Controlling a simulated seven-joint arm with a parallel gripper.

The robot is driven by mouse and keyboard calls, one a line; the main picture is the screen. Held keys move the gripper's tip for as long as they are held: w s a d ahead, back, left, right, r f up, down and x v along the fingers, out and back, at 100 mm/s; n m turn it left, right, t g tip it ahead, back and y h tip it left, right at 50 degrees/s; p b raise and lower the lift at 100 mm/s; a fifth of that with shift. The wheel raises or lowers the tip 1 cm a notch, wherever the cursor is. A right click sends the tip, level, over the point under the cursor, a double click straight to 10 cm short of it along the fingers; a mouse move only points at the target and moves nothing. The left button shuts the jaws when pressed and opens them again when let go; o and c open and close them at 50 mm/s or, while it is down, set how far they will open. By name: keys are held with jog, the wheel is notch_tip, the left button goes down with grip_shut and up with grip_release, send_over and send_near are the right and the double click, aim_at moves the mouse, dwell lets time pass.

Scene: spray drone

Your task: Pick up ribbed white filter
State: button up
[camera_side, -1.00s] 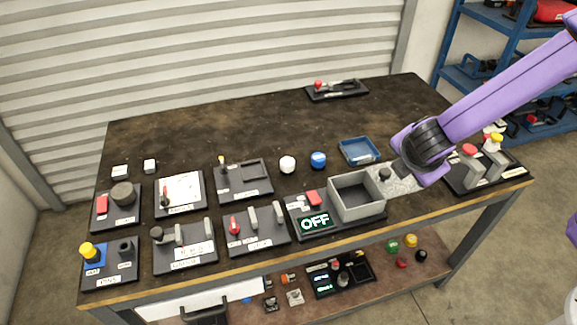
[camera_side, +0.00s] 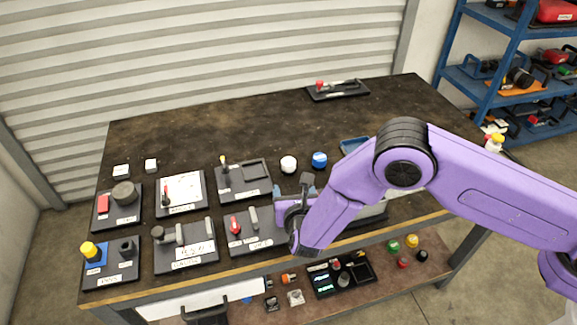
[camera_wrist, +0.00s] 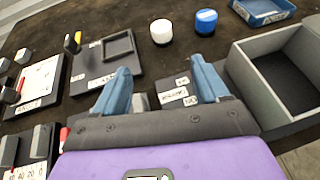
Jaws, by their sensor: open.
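The white filter (camera_side: 288,164) is a small round white piece standing on the dark bench top, just left of a blue round piece (camera_side: 319,160). In the wrist view the white filter (camera_wrist: 161,32) lies ahead of my fingers, near the top middle, with the blue piece (camera_wrist: 205,21) to its right. Its ribbing is too small to make out. My gripper (camera_side: 292,190) is open and empty, in front of the filter and apart from it. Its two blue fingers (camera_wrist: 160,72) show in the wrist view with a gap between them.
A grey open box (camera_wrist: 272,82) stands right of my fingers, and a blue tray (camera_wrist: 262,11) lies beyond it. A black panel with a square recess (camera_wrist: 101,57) is left of the filter. Several other panels fill the bench's left front. The back of the bench is mostly clear.

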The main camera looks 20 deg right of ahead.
aim_at(289, 168)
jog(key=x, duration=1.6)
jog(key=shift+d, duration=0.15)
jog(key=c, duration=1.1)
